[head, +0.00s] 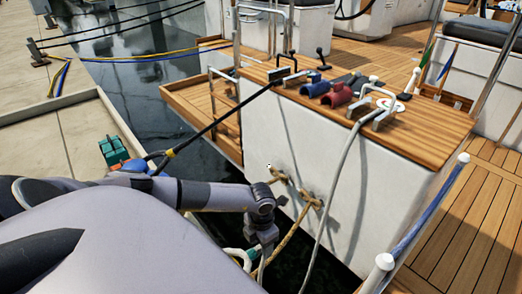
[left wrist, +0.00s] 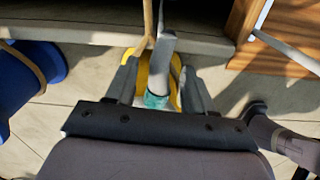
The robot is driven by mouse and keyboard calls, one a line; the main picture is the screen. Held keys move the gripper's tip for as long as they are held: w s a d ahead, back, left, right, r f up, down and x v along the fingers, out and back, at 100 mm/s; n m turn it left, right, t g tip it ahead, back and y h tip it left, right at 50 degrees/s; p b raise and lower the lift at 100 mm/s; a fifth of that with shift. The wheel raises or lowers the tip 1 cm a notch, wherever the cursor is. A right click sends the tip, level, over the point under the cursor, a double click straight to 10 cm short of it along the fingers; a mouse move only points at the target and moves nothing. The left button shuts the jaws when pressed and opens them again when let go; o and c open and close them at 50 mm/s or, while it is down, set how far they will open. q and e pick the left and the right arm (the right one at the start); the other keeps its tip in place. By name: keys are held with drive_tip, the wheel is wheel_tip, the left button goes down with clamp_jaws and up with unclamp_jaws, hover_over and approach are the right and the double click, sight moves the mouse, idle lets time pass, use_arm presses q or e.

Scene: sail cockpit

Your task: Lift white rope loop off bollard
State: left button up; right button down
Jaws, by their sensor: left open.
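My left gripper (head: 262,245) is at the lower middle of the head view, pointing down by a white rope loop (head: 236,254) with a teal band. In the left wrist view the open fingers of my left gripper (left wrist: 160,74) stand on either side of a pale rope piece (left wrist: 162,52) with a teal band (left wrist: 155,101). A yellow bollard (left wrist: 176,68) shows behind and below it, partly hidden by the rope and fingers. I cannot tell whether the fingers touch the rope. My right gripper is not in view.
A blue bollard (left wrist: 30,85) with a tan rope stands at left in the wrist view. The white hull side (head: 315,140), tan ropes (head: 300,212) and a hanging grey rope (head: 330,180) are close by in the head view. Dark water (head: 130,95) lies between dock and boat.

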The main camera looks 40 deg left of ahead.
use_arm(q)
drive_tip(key=shift+f, duration=0.2)
drive_tip(key=shift+c, duration=0.5)
clamp_jaws()
drive_tip(key=shift+r, duration=0.2)
drive_tip(key=shift+r+p, duration=0.45)
drive_tip(key=shift+p, duration=0.15)
